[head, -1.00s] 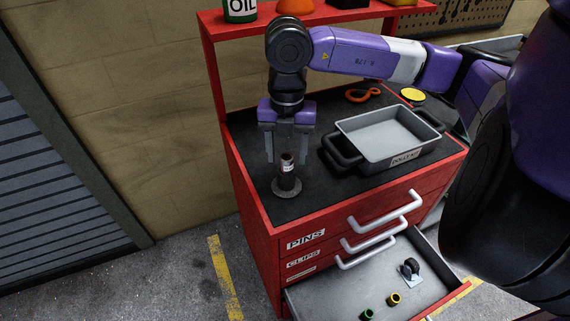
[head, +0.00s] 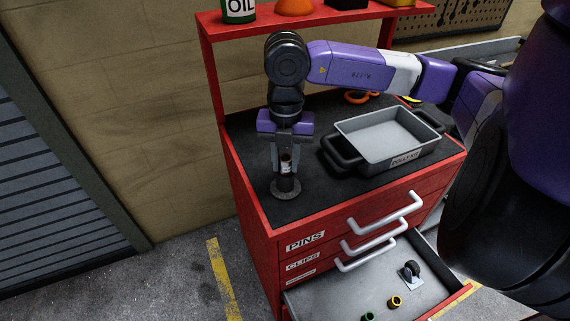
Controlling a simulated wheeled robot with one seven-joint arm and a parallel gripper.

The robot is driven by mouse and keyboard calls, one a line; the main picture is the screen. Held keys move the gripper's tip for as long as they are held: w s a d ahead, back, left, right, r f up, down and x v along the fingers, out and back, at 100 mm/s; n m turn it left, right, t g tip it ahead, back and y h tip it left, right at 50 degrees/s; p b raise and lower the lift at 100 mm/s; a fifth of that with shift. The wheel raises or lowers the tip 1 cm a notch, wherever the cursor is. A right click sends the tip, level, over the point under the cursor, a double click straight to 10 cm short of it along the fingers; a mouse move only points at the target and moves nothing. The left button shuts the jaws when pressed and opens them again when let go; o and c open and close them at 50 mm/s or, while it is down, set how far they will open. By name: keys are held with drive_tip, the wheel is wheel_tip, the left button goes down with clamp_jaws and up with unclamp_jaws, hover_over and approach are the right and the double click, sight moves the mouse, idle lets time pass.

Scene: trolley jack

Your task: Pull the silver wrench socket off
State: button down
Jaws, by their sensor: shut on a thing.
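The silver wrench socket (head: 286,166) is a small light cylinder at the top of a dark upright post (head: 286,185) with a round flange base. The post stands on the black top of the red cabinet, near its left front corner. My gripper (head: 286,168) points straight down over the post. Its two grey fingers are on either side of the socket and shut on it. The fingers hide part of the socket's sides. Whether the socket is still seated on the post cannot be told clearly.
A grey tray (head: 345,126) labelled DOLLY KIT, with black handles, stands to the right on the cabinet (head: 262,235). An orange ring-shaped item (head: 357,97) lies behind it. The open lower drawer (head: 330,299) holds a caster (head: 410,271) and small rings. A red shelf (head: 330,17) is above.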

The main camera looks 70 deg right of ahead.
drive_tip(key=shift+r, duration=0.1)
drive_tip(key=shift+r+p, duration=0.45)
drive_tip(key=shift+r, duration=1.3)
drive_tip(key=shift+r+p, duration=0.9)
drive_tip(key=shift+r, duration=1.6)
